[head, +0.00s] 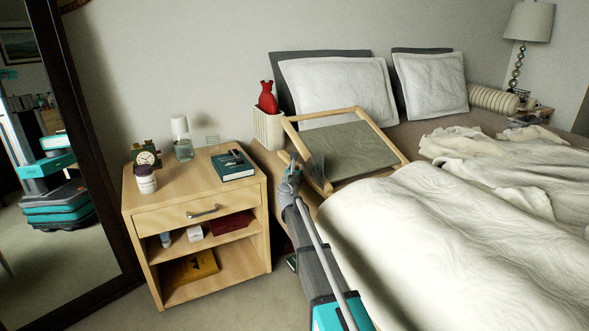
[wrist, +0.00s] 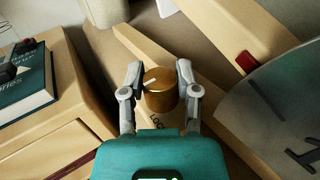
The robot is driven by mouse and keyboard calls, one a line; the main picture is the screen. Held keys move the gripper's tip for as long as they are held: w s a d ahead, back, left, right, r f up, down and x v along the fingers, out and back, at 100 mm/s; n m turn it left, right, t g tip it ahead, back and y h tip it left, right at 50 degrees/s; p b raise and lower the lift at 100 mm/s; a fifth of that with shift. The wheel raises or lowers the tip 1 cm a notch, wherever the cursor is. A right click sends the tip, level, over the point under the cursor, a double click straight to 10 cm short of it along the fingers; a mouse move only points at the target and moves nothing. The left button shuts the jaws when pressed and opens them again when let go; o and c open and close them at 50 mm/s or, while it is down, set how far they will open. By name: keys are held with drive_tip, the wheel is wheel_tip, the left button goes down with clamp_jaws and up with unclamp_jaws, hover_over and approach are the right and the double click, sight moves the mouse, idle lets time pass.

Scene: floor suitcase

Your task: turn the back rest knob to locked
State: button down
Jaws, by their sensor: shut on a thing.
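The back rest (head: 345,151) is a light wooden frame with a grey-green panel, standing tilted on the bed. Its brass knob (wrist: 160,98) sits on a wooden rail in the wrist view. A white mark on the knob's top points to the left and slightly down. Dark lettering starting "LOC" (wrist: 158,122) shows on the wood just below the knob, partly hidden by my gripper. My gripper (wrist: 160,76) has one finger on each side of the knob and is shut on it. In the head view my gripper (head: 291,178) is at the frame's left side and hides the knob.
A wooden nightstand (head: 197,195) stands close on the left, with a dark teal book (wrist: 25,80) on top. A white ribbed bin (head: 268,128) holding a red item is behind the frame's left corner. Rumpled white bedding (head: 430,235) lies to the right.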

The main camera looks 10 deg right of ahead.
drive_tip(key=shift+m+h, duration=0.4)
drive_tip(key=shift+h, duration=0.2)
drive_tip(key=m+g+h, duration=0.1)
drive_tip(key=h, duration=0.1)
drive_tip(key=m+g+h, duration=0.2)
drive_tip(key=shift+w+m+h, duration=0.2)
drive_tip(key=shift+m+h, duration=0.1)
drive_tip(key=shift+h, duration=0.1)
drive_tip(key=m+g+h, duration=0.4)
drive_tip(key=g, duration=0.1)
drive_tip(key=shift+m+g+h, duration=0.3)
drive_tip(key=shift+h, duration=0.1)
drive_tip(key=m+g+h, duration=0.1)
drive_tip(key=m+g, duration=0.1)
drive_tip(key=g, duration=0.1)
drive_tip(key=m+g+h, duration=0.1)
drive_tip(key=m+g, duration=0.1)
drive_tip(key=g, duration=0.2)
drive_tip(key=shift+m, duration=0.4)
drive_tip(key=shift+s+d+m+g, duration=0.1)
drive_tip(key=shift+m+g, duration=0.6)
drive_tip(key=shift+g, duration=0.45)
drive_tip(key=shift+s+m+g, duration=0.1)
drive_tip(key=shift+m+g, duration=0.6)
drive_tip(key=shift+g, duration=0.45)
drive_tip(key=shift+c, duration=1.6)
unclamp_jaws()
